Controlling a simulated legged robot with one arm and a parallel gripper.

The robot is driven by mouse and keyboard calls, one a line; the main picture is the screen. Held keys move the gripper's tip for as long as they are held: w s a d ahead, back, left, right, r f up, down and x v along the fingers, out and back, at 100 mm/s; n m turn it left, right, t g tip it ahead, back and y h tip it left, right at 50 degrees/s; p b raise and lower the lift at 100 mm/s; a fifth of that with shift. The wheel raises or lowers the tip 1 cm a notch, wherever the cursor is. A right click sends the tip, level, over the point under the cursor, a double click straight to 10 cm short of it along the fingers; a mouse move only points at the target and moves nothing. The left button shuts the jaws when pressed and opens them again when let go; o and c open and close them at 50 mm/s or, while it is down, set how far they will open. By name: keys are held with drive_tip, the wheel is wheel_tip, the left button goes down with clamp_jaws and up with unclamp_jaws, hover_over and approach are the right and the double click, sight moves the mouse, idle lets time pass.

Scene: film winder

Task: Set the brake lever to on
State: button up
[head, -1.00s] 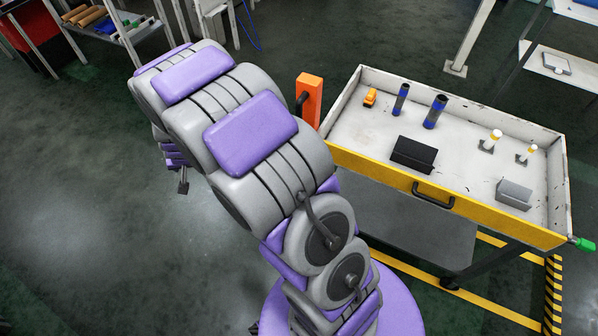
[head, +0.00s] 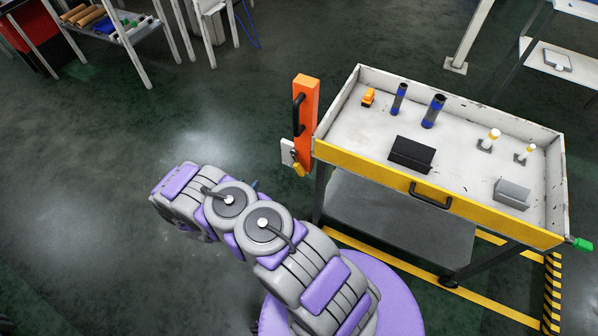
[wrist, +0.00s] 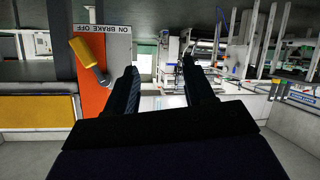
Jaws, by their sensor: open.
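The brake lever shows in the wrist view as a yellow handle (wrist: 84,50) on a metal shank, slanting up and left from its pivot on the orange post (wrist: 92,100). A white label (wrist: 104,29) with ON, BRAKE and OFF sits above the pivot in that picture. In the head view the yellow lever (head: 299,169) points down at the post's foot, by a white plate (head: 288,152). My gripper (wrist: 160,68) is open and empty. The lever lies left of its left finger, apart from it and not between the fingers. My arm mostly hides the gripper in the head view.
The cart (head: 335,153) stands right of the post, with two dark blue cylinders (head: 432,111) and other small parts in its tray. A black handle (head: 298,115) is on the post. Floor left of the post is open.

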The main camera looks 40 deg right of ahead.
drive_tip(key=s+d+f+n+h, duration=0.1)
drive_tip(key=s+d+h, duration=0.15)
drive_tip(key=s, duration=0.35)
drive_tip(key=s+d+f+h, duration=0.1)
drive_tip(key=s+f+h, duration=0.15)
drive_tip(key=s, duration=0.45)
drive_tip(key=b, duration=0.2)
approach(298, 172)
drive_tip(key=x, duration=0.8)
drive_tip(key=shift+d+f, duration=0.15)
drive_tip(key=shift+f, duration=0.2)
drive_tip(key=shift+x, duration=0.8)
drive_tip(key=shift+w+r, duration=0.1)
drive_tip(key=shift+r, duration=0.05)
clamp_jaws()
